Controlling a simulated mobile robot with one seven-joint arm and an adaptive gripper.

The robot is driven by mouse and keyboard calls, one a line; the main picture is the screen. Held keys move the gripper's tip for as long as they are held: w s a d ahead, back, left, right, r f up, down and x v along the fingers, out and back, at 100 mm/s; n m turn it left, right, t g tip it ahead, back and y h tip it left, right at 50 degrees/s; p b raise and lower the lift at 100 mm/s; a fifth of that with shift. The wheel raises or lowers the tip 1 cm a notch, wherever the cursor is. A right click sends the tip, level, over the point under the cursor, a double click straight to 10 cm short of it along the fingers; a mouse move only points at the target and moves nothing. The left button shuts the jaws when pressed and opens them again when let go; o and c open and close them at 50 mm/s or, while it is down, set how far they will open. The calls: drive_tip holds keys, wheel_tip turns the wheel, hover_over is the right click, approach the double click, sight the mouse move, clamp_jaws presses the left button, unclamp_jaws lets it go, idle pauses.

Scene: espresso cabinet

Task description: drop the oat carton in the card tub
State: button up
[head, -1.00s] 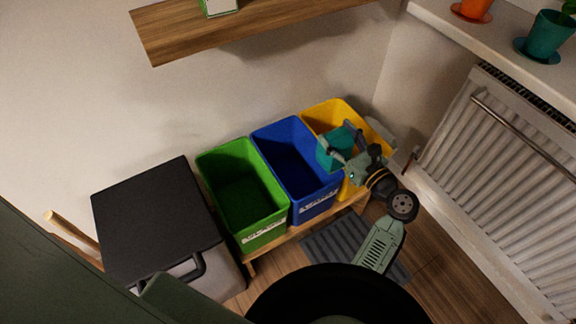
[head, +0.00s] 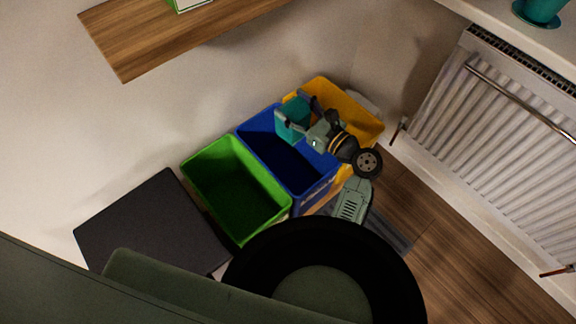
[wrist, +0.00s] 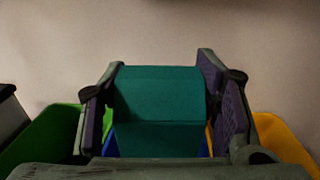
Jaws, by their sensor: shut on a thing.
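My gripper (head: 291,113) is shut on a teal carton (head: 294,121), which I take to be the oat carton. In the wrist view the carton (wrist: 158,112) sits between the two purple-lined fingers. In the head view it appears over the far end of the blue tub (head: 312,193), next to the yellow tub (head: 366,127). A strip of blue and a little yellow show below and beside the carton in the wrist view. The tub labels are too small or hidden to read, so I cannot tell which tub is for card.
A green tub (head: 262,218) stands left of the blue one. A dark-lidded bin (head: 150,225) stands further left. A wooden shelf (head: 150,45) juts from the wall above. A radiator (head: 490,110) is on the right, under a ledge with a teal pot (head: 541,8).

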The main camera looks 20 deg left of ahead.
drive_tip(key=shift+f+b, duration=2.7)
drive_tip(key=shift+b, duration=0.15)
drive_tip(key=shift+r, duration=0.1)
drive_tip(key=o, duration=1.4)
drive_tip(key=shift+o, duration=0.2)
drive_tip(key=v, duration=1.2)
drive_tip(key=shift+d, duration=0.1)
